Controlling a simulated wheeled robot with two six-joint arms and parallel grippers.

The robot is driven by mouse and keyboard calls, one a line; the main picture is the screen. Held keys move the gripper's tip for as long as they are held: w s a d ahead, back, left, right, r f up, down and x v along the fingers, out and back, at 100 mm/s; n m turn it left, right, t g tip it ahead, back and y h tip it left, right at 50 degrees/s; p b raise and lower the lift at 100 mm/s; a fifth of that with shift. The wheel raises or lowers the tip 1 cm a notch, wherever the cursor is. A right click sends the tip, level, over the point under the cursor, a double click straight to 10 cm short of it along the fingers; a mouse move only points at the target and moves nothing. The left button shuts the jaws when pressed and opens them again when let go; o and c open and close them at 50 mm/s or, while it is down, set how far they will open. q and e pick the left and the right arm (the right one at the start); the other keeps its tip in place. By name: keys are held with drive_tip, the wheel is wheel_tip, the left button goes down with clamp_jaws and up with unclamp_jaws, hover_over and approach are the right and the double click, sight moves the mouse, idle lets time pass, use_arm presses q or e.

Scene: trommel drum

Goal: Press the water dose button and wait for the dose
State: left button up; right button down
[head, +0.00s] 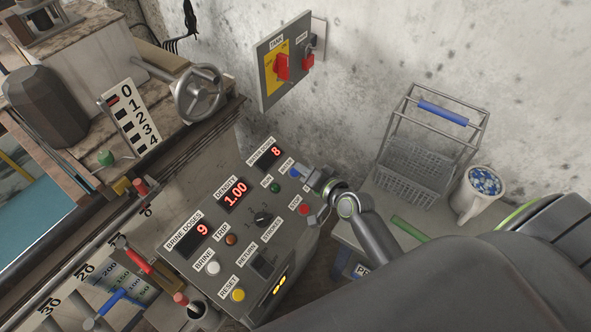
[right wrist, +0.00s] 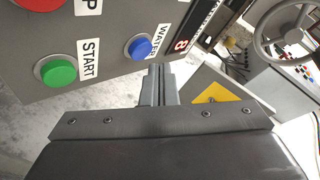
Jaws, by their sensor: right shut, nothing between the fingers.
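The control panel (head: 200,240) has a blue button (head: 294,173) labelled WATER at its upper right edge. It also shows in the right wrist view (right wrist: 140,47), its cap standing out from its ring. The water doses display (head: 271,155) reads 8. My right gripper (head: 303,172) is shut and empty, close beside the blue button. In the right wrist view its fingertips (right wrist: 158,68) appear just below and right of the button; I cannot tell whether they touch the panel. My left gripper is not in view.
The green START button (right wrist: 58,72) and the red STOP button (head: 303,209) are near my right gripper. The density display (head: 232,195) reads 1.00; the brine doses display (head: 194,237) reads 9.

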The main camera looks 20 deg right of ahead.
drive_tip(key=r+p, duration=0.1)
drive_tip(key=s+r+p, duration=0.1)
drive_tip(key=s+d+r+p, duration=0.1)
drive_tip(key=r, duration=0.1)
idle(0.3)
idle(0.5)
